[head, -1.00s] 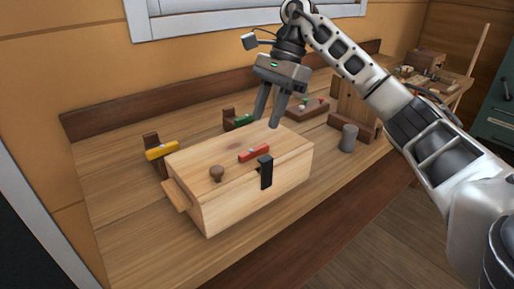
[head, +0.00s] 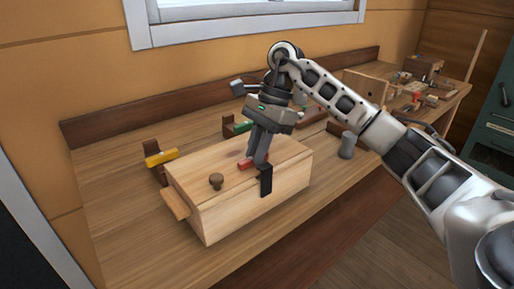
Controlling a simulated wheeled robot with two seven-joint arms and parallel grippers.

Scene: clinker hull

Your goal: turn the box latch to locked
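A pale wooden box (head: 245,205) stands on the workbench with its lid closed. A red bar (head: 246,164) lies on the lid near its front edge, partly hidden by my fingers. A black latch plate (head: 265,181) hangs over the front edge of the box just beside it. My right gripper (head: 257,162) points down with its fingertips at the red bar. The fingers overlap in this view, so I cannot tell whether they are closed on the bar or only around or beside it. My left gripper is not in view.
Wooden blocks with a yellow bar (head: 161,157) and a green bar (head: 241,127) stand behind the box. A grey cylinder (head: 347,146) stands to the right. The bench (head: 125,215) is clear at the left.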

